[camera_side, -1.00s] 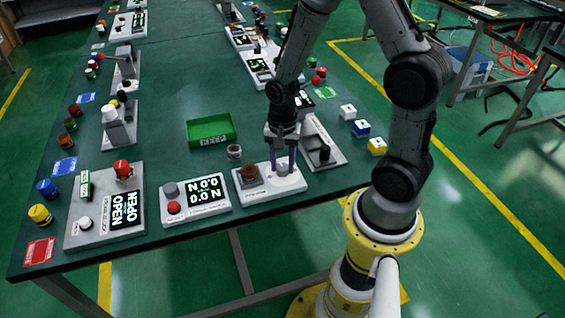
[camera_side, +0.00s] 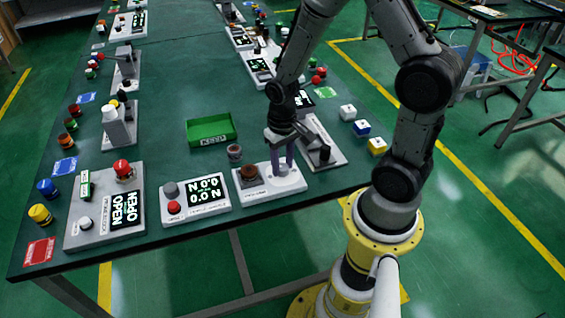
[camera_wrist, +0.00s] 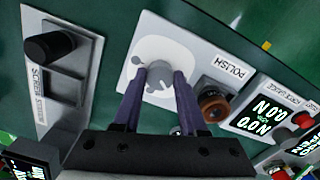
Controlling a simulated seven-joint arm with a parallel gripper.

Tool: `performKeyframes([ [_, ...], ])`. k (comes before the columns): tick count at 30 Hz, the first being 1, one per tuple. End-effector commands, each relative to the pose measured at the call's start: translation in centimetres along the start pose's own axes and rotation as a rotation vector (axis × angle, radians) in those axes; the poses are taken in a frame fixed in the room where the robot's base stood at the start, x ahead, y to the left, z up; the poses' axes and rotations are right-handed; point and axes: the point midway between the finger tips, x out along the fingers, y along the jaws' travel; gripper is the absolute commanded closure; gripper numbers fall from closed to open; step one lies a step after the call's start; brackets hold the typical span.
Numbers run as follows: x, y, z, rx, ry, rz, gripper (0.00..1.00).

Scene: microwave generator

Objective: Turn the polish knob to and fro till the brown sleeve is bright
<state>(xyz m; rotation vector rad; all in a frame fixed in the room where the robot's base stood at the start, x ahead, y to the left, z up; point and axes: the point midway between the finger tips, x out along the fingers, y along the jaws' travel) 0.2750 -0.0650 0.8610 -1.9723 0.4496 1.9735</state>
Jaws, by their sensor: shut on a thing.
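The polish knob (camera_wrist: 160,75) is a grey round knob on a white dial plate of the polish station (camera_side: 292,184). My gripper (camera_wrist: 155,82) points down with its purple fingers on either side of the knob, shut on it; it also shows in the side view (camera_side: 283,160). The brown sleeve (camera_wrist: 213,106) sits in a dark holder on the same station beside the dial; in the side view it is the brown round piece (camera_side: 249,172) left of my gripper. It looks dull brown with a lighter orange-brown rim in the wrist view.
A force gauge (camera_side: 196,203) reading 0.0 N stands left of the polish station. The screw station (camera_wrist: 60,75) stands on its other side. A green KEEP tray (camera_side: 211,130) and a small dark cup (camera_side: 235,153) lie behind. The table's front edge is close.

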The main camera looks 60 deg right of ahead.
Motion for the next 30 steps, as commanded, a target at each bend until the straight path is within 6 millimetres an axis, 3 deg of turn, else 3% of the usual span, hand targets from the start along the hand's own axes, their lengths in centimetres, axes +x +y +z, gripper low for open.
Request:
performKeyframes([
  [12, -0.13, -0.01, -0.06, -0.184, 0.002, 0.000, 1.00],
  [28, -0.16, -0.02, -0.07, -0.208, 0.002, 0.000, 1.00],
  [29, -0.16, -0.02, -0.08, -0.208, 0.002, 0.000, 0.57],
  [30, -0.15, -0.02, -0.07, -0.208, 0.002, 0.000, 0.49],
])
